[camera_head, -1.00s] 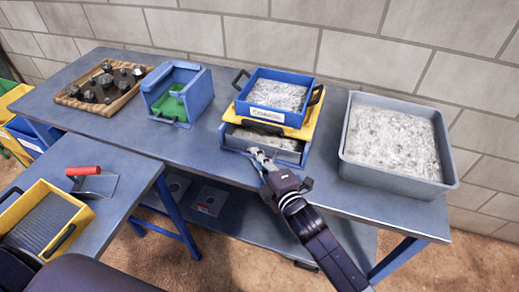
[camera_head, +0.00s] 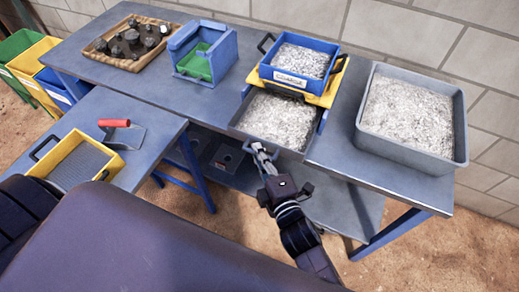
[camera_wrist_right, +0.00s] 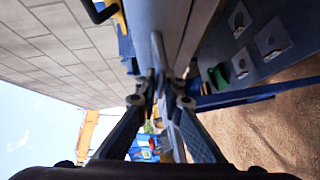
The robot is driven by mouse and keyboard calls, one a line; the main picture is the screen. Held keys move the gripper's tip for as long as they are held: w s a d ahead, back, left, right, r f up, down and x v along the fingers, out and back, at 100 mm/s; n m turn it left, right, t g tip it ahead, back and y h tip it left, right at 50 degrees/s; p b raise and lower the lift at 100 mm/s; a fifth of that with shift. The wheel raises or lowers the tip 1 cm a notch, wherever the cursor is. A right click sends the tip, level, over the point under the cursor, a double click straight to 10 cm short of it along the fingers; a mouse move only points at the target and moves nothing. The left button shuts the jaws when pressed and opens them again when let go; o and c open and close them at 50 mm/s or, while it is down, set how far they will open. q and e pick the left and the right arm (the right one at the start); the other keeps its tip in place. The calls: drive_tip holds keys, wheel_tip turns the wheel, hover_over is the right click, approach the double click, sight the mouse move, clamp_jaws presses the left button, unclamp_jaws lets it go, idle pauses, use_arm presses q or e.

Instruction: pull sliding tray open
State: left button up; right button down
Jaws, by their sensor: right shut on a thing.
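The sliding tray (camera_head: 278,122) is a grey drawer full of pale crushed material, under a yellow frame (camera_head: 325,92) on the blue-grey table. It stands out toward me, past the table's front edge. My right gripper (camera_head: 262,152) is shut at the tray's front, on its handle; the fingers cover most of the handle. In the right wrist view the fingertips (camera_wrist_right: 160,88) close around a thin grey bar, the handle (camera_wrist_right: 157,48). My left gripper is not in view.
A blue tray (camera_head: 293,80) of coarse material sits on the yellow frame. A large grey bin (camera_head: 366,137) stands to the right, a blue box with green inside (camera_head: 212,75) to the left. A yellow sieve box (camera_head: 54,157) and red-handled scoop (camera_head: 116,123) lie on the lower-left table.

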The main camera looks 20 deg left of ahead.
drive_tip(key=c, duration=2.3)
unclamp_jaws()
drive_tip(key=shift+c, duration=0.2)
drive_tip(key=v, duration=1.2)
drive_tip(key=s+d+f+m+g+h, duration=0.1)
drive_tip(key=d+f+m+h, duration=0.4)
drive_tip(key=f, duration=0.6)
drive_tip(key=s+d+f+m+g, duration=0.1)
drive_tip(key=d+f+m+g, duration=0.15)
drive_tip(key=d+f, duration=0.75)
drive_tip(key=s+d+f+m+g+h, duration=0.1)
drive_tip(key=d+f+m+h, duration=0.25)
drive_tip(key=f, duration=0.95)
drive_tip(key=s+d+f+m+g+h, duration=0.1)
drive_tip(key=s+d+f+m, duration=0.3)
drive_tip(key=s, duration=0.4)
drive_tip(key=s+d+f+m+g+h, duration=0.1)
drive_tip(key=s+d+f+m+g, duration=0.2)
drive_tip(key=s+d+f, duration=0.2)
drive_tip(key=s+d+f+m+g+h, duration=0.1)
drive_tip(key=s+d+f+m, duration=0.3)
drive_tip(key=s, duration=0.9)
wheel_tip(320, 180, down, 4)
drive_tip(key=shift+d+r+m+g, duration=0.15)
drive_tip(key=shift+d+m+g, duration=0.15)
drive_tip(key=shift+d+g, duration=0.4)
